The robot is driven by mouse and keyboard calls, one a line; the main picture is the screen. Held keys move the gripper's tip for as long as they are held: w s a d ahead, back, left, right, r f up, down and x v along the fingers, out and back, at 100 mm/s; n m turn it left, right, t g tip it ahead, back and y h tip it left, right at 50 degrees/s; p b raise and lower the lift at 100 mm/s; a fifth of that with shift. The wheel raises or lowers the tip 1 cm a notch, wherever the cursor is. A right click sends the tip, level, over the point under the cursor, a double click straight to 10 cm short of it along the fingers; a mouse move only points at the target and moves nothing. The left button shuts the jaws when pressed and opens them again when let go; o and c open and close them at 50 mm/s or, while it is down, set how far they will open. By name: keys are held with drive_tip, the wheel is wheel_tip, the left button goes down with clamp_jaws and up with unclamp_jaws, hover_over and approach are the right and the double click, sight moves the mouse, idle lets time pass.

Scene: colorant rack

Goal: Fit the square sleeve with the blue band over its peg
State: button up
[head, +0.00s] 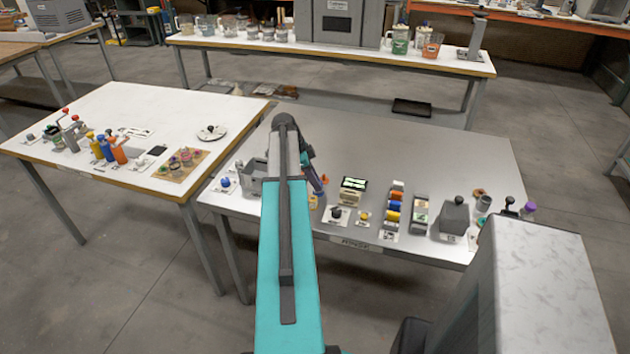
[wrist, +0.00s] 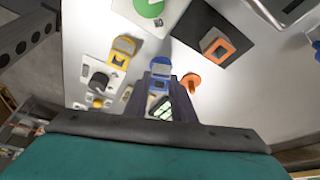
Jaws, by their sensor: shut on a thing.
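The square sleeve with the blue band (wrist: 160,69) shows in the wrist view at the tips of my dark gripper fingers. My gripper (wrist: 163,82) is shut on it. In the head view my gripper (head: 316,182) is partly hidden behind my arm, over the left part of the grey table, and the sleeve cannot be made out there. I cannot tell which peg belongs to the blue band. How high the sleeve is above the table is unclear.
In the wrist view a yellow-banded piece (wrist: 122,50) stands left of the sleeve. A square orange piece on a dark plate (wrist: 217,46) and a round orange piece (wrist: 190,81) are to the right. A green disc (wrist: 148,7) lies beyond. The grey table's (head: 400,150) back is clear.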

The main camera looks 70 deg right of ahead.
drive_tip(key=shift+f+b, duration=0.3)
drive_tip(key=shift+f, duration=0.2)
drive_tip(key=o, duration=1.1)
drive_tip(key=shift+w+r, duration=0.1)
drive_tip(key=shift+r, duration=0.1)
drive_tip(key=b+v, duration=0.3)
drive_tip(key=v, duration=1)
drive_tip(key=shift+r, duration=0.25)
